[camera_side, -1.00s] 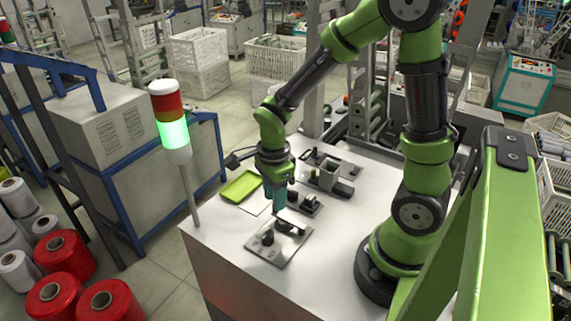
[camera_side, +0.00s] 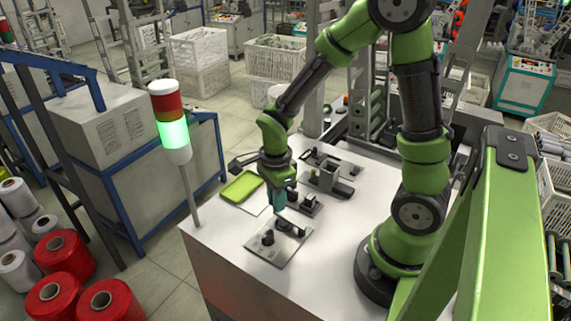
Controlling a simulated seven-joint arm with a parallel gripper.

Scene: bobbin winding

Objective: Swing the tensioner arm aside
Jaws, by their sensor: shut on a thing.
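My gripper (camera_side: 279,210) points down at the near part of the white worktop and is shut on the tensioner arm (camera_side: 288,226). This arm is a small dark bar above a grey metal plate (camera_side: 276,253). The fingertips are small and partly hidden, so the exact grip point cannot be made out. A dark round knob (camera_side: 267,238) stands on the plate to the left of the bar.
A lime-green tray (camera_side: 241,187) lies behind and left of my gripper. A dark fixture (camera_side: 308,204) stands close on its right, with a grey block fixture (camera_side: 329,178) behind. A signal tower (camera_side: 172,130) glows green at the left edge.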

